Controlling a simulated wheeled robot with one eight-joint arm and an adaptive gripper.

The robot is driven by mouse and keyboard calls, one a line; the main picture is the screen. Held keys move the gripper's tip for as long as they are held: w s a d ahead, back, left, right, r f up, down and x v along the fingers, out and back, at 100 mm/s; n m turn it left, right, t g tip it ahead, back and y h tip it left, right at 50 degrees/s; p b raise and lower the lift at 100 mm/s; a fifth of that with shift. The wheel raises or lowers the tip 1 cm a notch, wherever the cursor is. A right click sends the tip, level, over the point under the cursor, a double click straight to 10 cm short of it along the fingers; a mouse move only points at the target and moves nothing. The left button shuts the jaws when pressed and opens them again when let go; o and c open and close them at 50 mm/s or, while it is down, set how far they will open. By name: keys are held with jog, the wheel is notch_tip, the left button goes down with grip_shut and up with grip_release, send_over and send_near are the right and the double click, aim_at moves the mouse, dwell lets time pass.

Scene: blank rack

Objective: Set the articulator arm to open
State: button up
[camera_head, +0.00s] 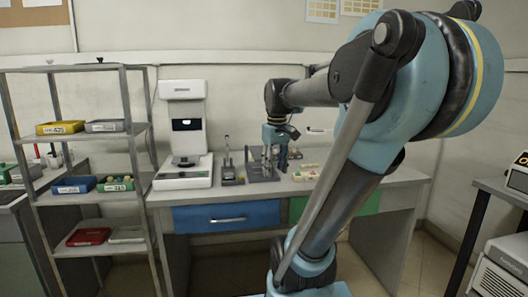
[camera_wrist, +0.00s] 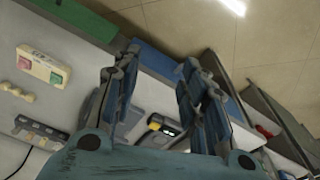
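My gripper (camera_head: 275,160) hangs over the worktable in the head view, in front of the back wall. In the wrist view its two fingers stand wide apart with nothing between them (camera_wrist: 156,80). A dark grey device with upright posts (camera_head: 262,175) is on the table just below and behind the gripper, and may be the articulator. The gripper partly covers it, so its arm's position cannot be told. A smaller dark stand (camera_head: 231,172) is to its left. Contact between gripper and device cannot be told.
A tall white machine (camera_head: 184,130) stands on the table (camera_head: 160,200) at left. Small beige pieces (camera_head: 305,173) lie at right. The wrist view shows a beige box with pink and green buttons (camera_wrist: 43,66). A shelf rack (camera_head: 137,165) with colored bins stands left.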

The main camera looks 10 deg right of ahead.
jog(key=w+r+n, duration=0.2)
jog(key=w+r, duration=0.8)
notch_tip(320, 180, up, 7)
jog(key=n+g, duration=0.1)
jog(key=n, duration=0.2)
send_over(261, 157)
jog(key=s+d, duration=0.1)
jog(key=s, duration=0.1)
notch_tip(261, 157, down, 17)
jog(key=shift+w+f, duration=0.1)
jog(key=shift+f, duration=0.05)
grip_shut()
